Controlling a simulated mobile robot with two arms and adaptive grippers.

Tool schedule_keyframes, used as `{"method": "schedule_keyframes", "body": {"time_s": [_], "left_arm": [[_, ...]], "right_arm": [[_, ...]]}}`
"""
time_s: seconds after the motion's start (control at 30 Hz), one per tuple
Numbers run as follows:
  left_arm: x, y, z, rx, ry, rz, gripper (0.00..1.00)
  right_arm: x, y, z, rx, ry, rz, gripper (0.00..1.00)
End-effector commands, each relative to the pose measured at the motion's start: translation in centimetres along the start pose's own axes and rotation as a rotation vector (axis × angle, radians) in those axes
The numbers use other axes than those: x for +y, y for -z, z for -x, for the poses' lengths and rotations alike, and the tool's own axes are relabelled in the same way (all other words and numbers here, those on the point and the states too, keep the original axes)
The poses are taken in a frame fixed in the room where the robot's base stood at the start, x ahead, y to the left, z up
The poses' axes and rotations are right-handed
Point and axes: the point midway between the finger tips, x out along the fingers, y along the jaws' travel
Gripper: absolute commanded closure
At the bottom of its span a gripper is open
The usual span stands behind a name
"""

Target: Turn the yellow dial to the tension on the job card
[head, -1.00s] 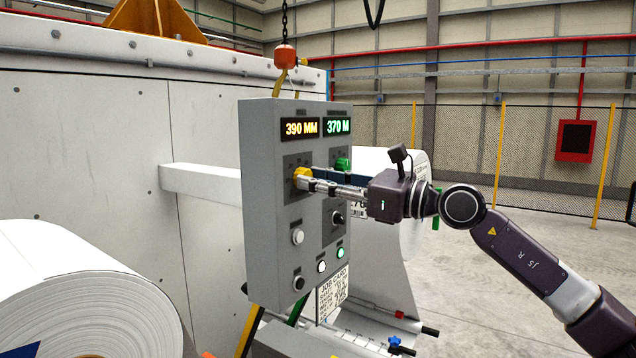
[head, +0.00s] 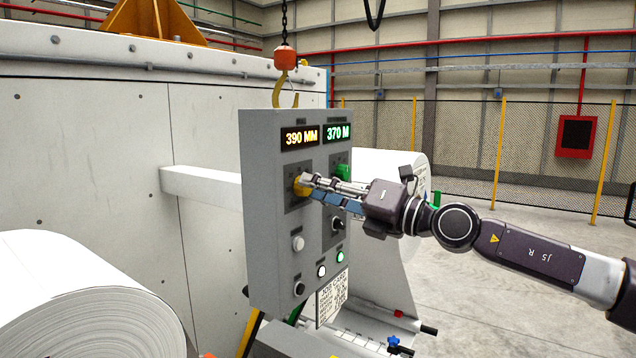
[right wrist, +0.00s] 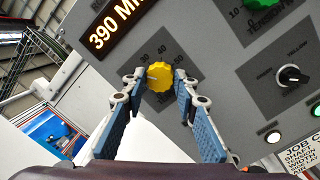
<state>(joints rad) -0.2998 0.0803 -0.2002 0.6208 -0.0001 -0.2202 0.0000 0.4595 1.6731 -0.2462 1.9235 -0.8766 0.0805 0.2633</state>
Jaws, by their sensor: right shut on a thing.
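The yellow dial (head: 299,187) sits on the grey control panel (head: 270,215), below the amber display (head: 300,136) that reads 390 MM. In the right wrist view the dial (right wrist: 159,76) has a scale around it, with 30, 40 and 50 legible. My right gripper (head: 306,184) is shut on the dial, one finger on each side, and its wrist is rolled. The job card (head: 332,297) hangs below the panel; its figures are too small to read. It also shows cut off in the right wrist view (right wrist: 301,152). My left gripper is out of view.
A green dial (head: 343,171) sits right of the yellow one, under a green display (head: 338,132) reading 370 M. A black selector knob (head: 338,223) is just below my gripper. A hoist hook (head: 281,93) hangs behind the panel top. Open floor lies to the right.

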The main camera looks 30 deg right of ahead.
Motion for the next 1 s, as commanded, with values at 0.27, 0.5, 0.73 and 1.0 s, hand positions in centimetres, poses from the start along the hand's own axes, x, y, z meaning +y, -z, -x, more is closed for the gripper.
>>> {"method": "schedule_keyframes", "body": {"time_s": [0.27,0.5,0.73,1.0], "left_arm": [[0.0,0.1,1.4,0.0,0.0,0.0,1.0],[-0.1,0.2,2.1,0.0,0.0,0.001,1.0],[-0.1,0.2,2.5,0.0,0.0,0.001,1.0],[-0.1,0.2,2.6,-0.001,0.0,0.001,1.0]], "right_arm": [[0.1,0.0,0.0,-0.013,0.024,-0.253,0.97],[0.1,0.0,0.0,-0.023,0.037,-0.427,0.97],[0.1,0.1,0.0,-0.03,0.046,-0.533,0.97],[0.0,0.1,0.0,-0.032,0.05,-0.583,0.97]]}}
